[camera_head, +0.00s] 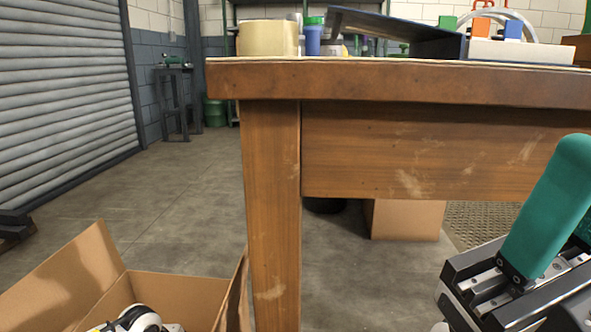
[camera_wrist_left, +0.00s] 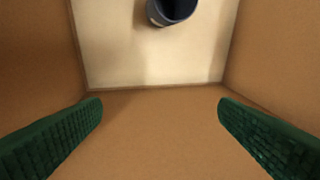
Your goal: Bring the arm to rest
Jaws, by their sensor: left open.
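My left gripper (camera_wrist_left: 160,105) is open in the left wrist view, with its two green fingers wide apart and nothing between them. It faces into a space with brown walls and a pale floor, which looks like the inside of a cardboard box. A dark blue, round, hollow thing (camera_wrist_left: 173,10) lies at the top of that view, beyond the fingertips and apart from them. My right gripper (camera_head: 548,210) is at the lower right of the head view. One green finger shows in full and only a sliver of the other, so its opening is unclear.
An open cardboard box (camera_head: 185,292) stands on the floor at lower left, with a black and white part inside. A wooden table (camera_head: 400,85) carries a tan round container (camera_head: 268,38), a dark tilted panel (camera_head: 395,30) and a white block (camera_head: 520,50).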

